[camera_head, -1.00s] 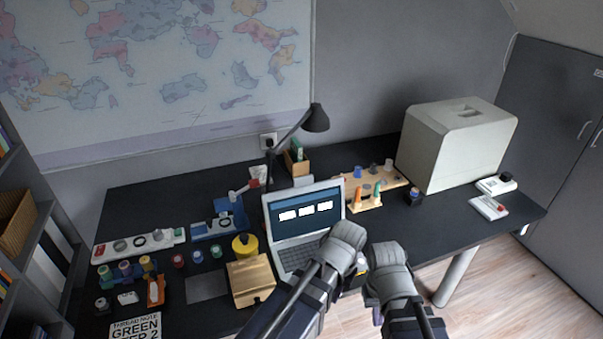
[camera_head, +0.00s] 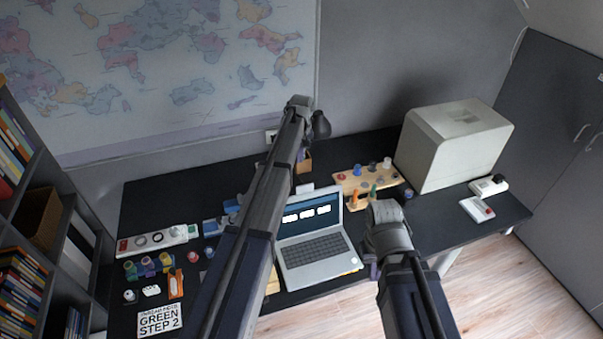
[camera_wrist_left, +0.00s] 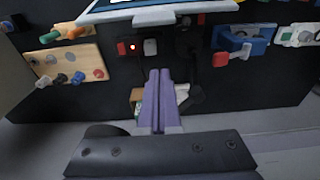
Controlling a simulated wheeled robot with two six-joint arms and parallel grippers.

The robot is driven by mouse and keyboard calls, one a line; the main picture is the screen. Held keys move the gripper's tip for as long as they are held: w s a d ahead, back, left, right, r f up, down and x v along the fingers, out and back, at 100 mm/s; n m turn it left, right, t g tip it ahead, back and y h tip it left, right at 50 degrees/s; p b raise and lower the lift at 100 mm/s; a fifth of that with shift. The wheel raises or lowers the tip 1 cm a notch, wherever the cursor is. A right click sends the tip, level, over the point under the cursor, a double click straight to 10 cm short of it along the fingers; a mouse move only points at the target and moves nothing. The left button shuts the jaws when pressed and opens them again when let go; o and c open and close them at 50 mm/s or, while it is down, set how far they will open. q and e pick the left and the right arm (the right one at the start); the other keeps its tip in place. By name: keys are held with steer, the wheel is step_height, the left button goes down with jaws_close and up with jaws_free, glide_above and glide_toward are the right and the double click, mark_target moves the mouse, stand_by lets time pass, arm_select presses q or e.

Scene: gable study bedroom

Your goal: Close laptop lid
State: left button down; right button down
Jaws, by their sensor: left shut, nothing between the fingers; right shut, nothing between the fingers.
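The laptop stands open on the dark desk. Its lit screen (camera_head: 308,214) is upright and leans back a little, and its keyboard base (camera_head: 318,262) lies flat. In the left wrist view, the top edge of the laptop lid (camera_wrist_left: 155,16) shows at the top. My left arm reaches over the desk to the laptop's left. My right gripper (camera_head: 372,266) is shut and empty, right of the laptop base.
A wooden peg board (camera_head: 350,187) and a large pale box (camera_head: 450,145) are to the right. Small items and a sign (camera_head: 160,320) cover the left desk. My left arm hides part of it.

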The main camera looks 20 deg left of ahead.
arm_select(q)
steer(key=shift+f, duration=0.2)
step_height(320, 180, down, 10)
steer(key=b, duration=1)
steer(key=shift+s+d+r+p, duration=0.35)
steer(key=shift+s+d, duration=0.1)
steer(key=shift+s, duration=0.2)
steer(key=shift+s+d+r+p, duration=0.3)
steer(key=shift+s+d, duration=0.1)
steer(key=shift+s, duration=0.2)
